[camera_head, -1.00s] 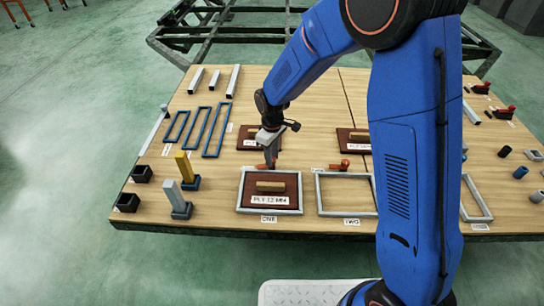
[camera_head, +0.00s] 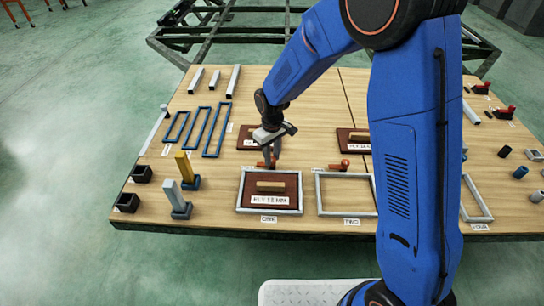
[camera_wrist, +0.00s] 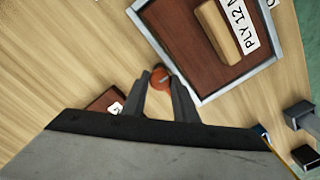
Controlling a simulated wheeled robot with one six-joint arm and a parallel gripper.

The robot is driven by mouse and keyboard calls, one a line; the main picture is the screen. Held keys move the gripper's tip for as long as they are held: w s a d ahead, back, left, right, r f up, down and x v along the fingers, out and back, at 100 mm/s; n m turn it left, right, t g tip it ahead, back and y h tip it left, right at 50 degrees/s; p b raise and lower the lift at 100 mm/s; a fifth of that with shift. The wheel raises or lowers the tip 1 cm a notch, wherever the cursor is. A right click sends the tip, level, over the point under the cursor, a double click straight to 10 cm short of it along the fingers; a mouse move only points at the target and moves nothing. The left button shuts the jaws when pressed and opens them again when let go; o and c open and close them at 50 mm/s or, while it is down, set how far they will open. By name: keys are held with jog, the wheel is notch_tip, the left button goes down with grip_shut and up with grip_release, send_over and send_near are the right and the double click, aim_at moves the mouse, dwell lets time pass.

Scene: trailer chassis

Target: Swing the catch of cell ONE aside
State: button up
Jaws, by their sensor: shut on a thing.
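Cell ONE is a grey frame (camera_head: 270,211) at the front of the bench, with its ONE label (camera_head: 269,219) before it. A dark red-brown PLY 12 MM panel (camera_head: 285,187) with a wooden grip lies inside. The orange-red catch (camera_head: 265,164) is at the frame's far edge, partly hidden by my fingers. My gripper (camera_head: 271,164) points down there, shut on the catch. In the wrist view, the catch's round end (camera_wrist: 161,78) shows at my fingertips (camera_wrist: 160,88), close beside the frame's rim (camera_wrist: 240,82). The catch's exact angle is hard to tell.
Cell TWO's empty frame (camera_head: 346,214) is to the right, with its own orange-red catch (camera_head: 340,166) behind it. Brown panels (camera_head: 354,134) lie farther back.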

aim_at(272, 159)
jog(key=o, duration=1.1)
jog(key=shift+c, duration=0.2)
jog(key=shift+r, duration=0.15)
notch_tip(272, 159, up, 17)
